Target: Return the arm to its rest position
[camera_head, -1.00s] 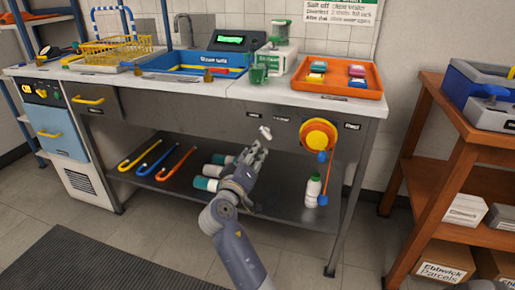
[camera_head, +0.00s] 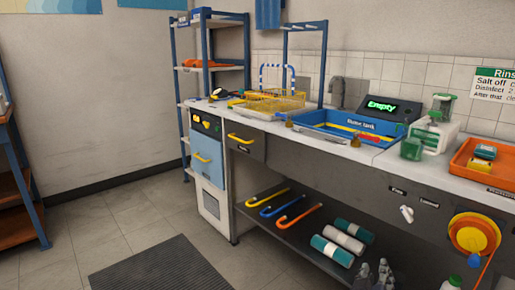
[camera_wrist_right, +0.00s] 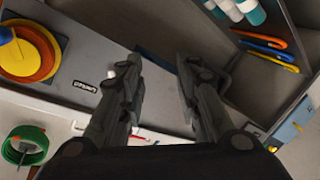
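My right gripper (camera_head: 374,274) shows only as grey fingers at the bottom edge of the head view, in front of the lower shelf of the bench. The rest of that arm is out of the picture. In the right wrist view, the right gripper (camera_wrist_right: 160,66) has its two dark fingers apart, with nothing between them. The bench front lies beyond the fingers. My left gripper is in neither view.
The bench (camera_head: 365,182) stands ahead. A white valve handle (camera_head: 407,213) and an orange-yellow reel (camera_head: 475,235) are on its front. Its lower shelf (camera_head: 254,214) holds hooked tubes and teal-white cylinders. Open floor with a dark mat (camera_head: 150,272) lies at left.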

